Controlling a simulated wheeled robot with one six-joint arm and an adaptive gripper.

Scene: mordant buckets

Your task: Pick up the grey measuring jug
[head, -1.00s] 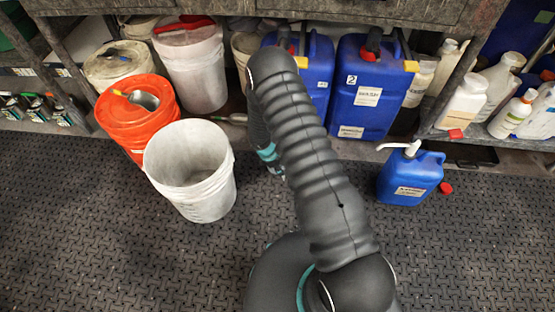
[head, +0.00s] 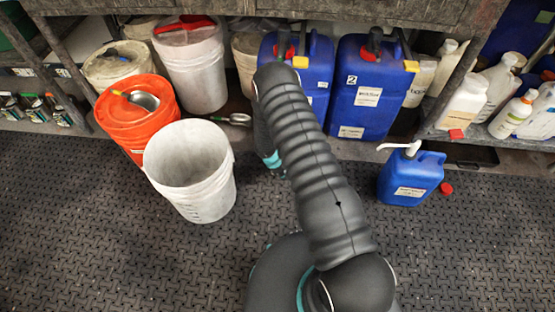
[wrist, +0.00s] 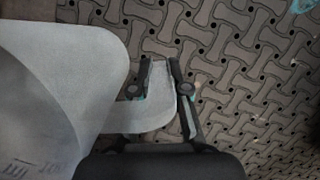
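The grey measuring jug (wrist: 70,75) fills the left of the wrist view, pale and smooth-walled, with its handle pointing right. My gripper (wrist: 163,68) is at the handle, one finger inside the loop and one outside it. The fingers lean inward and appear closed against the handle's upright part. The jug's base and the floor contact are hidden.
A white bucket (head: 205,195) stands on the patterned mat, left of my arm. An orange bucket (head: 140,125) is behind it. A blue pump canister (head: 410,180) stands on the right. Large blue canisters (head: 370,95) stand under the shelf. Front mat is clear.

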